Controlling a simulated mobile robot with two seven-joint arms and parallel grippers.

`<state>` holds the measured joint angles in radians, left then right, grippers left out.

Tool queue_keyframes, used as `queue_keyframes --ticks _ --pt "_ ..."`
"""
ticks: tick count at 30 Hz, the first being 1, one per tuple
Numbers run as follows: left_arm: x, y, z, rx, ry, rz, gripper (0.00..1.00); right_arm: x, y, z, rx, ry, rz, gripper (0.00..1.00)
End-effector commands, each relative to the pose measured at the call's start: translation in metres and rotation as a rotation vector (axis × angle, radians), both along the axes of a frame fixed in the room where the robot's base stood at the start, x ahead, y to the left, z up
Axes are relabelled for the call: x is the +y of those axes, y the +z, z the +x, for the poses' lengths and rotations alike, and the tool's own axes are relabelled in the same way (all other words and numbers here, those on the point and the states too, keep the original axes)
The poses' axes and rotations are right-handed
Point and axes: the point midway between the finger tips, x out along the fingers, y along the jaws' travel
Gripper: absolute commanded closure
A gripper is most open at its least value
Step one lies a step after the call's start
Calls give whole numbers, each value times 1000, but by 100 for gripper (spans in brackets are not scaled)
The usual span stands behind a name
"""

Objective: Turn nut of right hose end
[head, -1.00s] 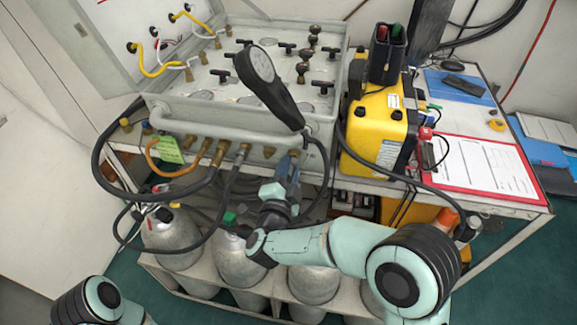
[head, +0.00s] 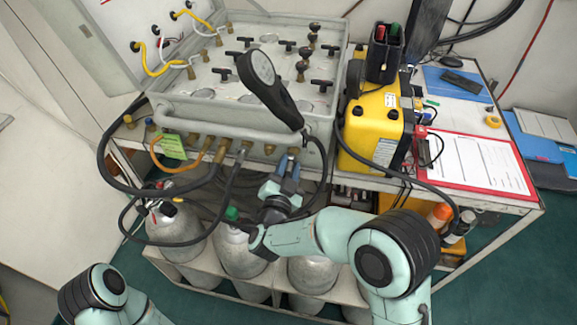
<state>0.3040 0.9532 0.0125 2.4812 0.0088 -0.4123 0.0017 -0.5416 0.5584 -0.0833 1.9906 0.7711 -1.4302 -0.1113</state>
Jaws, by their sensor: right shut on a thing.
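The grey air panel (head: 225,75) stands on the bench, with a row of brass fittings (head: 220,148) along its front lower edge. A black hose (head: 236,176) hangs from one of the middle fittings. My right gripper (head: 289,168) has come up from below to the rightmost front fitting (head: 293,151). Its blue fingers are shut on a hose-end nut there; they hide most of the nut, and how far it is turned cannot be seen. Of my left arm, only a link shows at the bottom left; its gripper is out of view.
A yellow case (head: 370,132) and a red clipboard (head: 470,162) are to the right. Grey cylinders (head: 240,250) stand under the bench, close below my right forearm. Loose black hoses hang around there.

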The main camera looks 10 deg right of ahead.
Motion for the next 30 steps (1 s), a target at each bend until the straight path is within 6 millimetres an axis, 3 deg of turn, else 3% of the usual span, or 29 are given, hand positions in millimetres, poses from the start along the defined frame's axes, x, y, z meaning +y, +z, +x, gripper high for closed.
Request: queue_keyframes --ticks 8,9,11,23,30 --pt "0 0 0 0 0 0 57 1 -1 0 2 2 1 100" --pt "0 0 0 0 0 0 57 1 -1 0 2 2 1 61" --pt "0 0 0 0 0 0 57 1 -1 0 2 1 1 45" --pt "0 0 0 0 0 0 57 4 0 -7 0 3 1 45" --pt "0 -2 1 -3 1 0 57 23 -1 -49 2 6 2 45"
